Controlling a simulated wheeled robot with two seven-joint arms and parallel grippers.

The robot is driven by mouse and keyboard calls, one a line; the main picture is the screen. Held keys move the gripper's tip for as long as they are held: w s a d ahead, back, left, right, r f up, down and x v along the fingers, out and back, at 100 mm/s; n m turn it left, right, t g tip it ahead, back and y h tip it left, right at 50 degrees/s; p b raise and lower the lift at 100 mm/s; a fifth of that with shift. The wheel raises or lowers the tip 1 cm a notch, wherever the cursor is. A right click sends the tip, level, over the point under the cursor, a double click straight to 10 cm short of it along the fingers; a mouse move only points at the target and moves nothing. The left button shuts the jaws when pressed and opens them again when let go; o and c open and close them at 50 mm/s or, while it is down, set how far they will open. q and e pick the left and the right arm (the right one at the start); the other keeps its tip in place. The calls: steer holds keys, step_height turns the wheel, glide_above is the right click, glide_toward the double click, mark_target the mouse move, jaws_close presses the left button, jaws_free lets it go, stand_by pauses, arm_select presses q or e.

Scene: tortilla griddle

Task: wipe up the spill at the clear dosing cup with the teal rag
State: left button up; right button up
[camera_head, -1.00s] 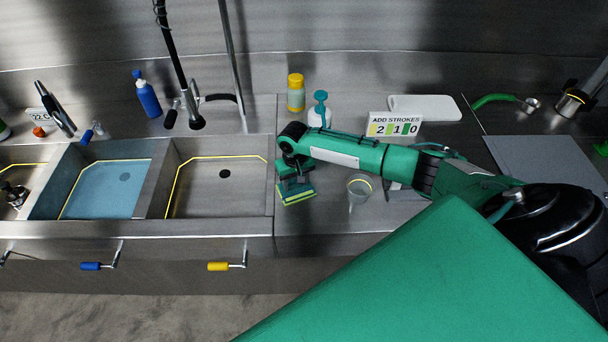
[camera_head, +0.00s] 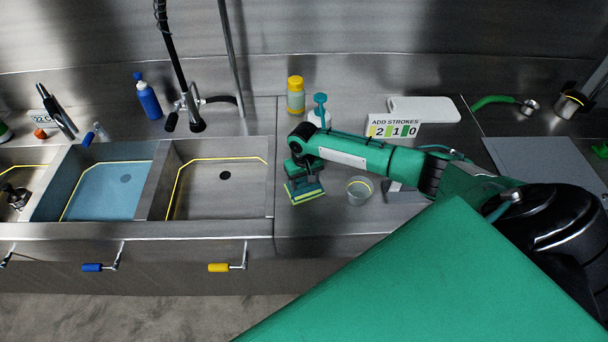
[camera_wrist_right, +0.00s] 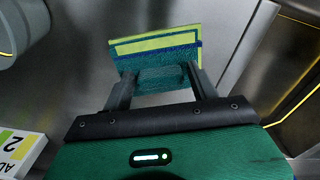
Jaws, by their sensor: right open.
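The teal rag (camera_head: 305,191), with a lime band and a dark blue stripe, is at the counter left of the clear dosing cup (camera_head: 358,191). My right gripper (camera_head: 304,171) is over the rag. In the right wrist view, its open fingers (camera_wrist_right: 162,84) stand on either side of a raised teal part of the rag (camera_wrist_right: 160,50). I cannot tell whether they touch it. The cup stands upright, apart from the rag, and shows at the upper left of the wrist view (camera_wrist_right: 20,28). I cannot make out the spill. My left gripper is not in view.
Steel sink basins (camera_head: 220,195) lie left of the rag. My right forearm crosses above the counter behind the cup. The counter front (camera_head: 300,235) is clear.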

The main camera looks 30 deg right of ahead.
steer(key=shift+f, duration=0.3)
steer(key=shift+c, duration=0.4)
steer(key=c, duration=1)
step_height(320, 180, up, 3)
steer(key=p, duration=0.2)
steer(key=shift+f+p, duration=0.1)
steer(key=shift+p, duration=0.25)
steer(key=shift+r+p, duration=0.4)
steer(key=shift+r, duration=0.75)
steer(key=shift+a+b, duration=0.3)
steer(key=s+a+r+b, duration=0.3)
steer(key=s+a+b, duration=0.1)
steer(key=s+a+r+n+b, duration=0.1)
steer(key=s+a+r+b, duration=0.3)
steer(key=s+a, duration=0.1)
steer(key=s+a+r+n+b, duration=0.1)
steer(key=s+a+r+b, duration=0.2)
steer(key=s+a+b, duration=0.1)
steer(key=shift+s+a+r, duration=0.15)
steer(key=shift+s+a, duration=0.1)
steer(key=shift+a, duration=0.35)
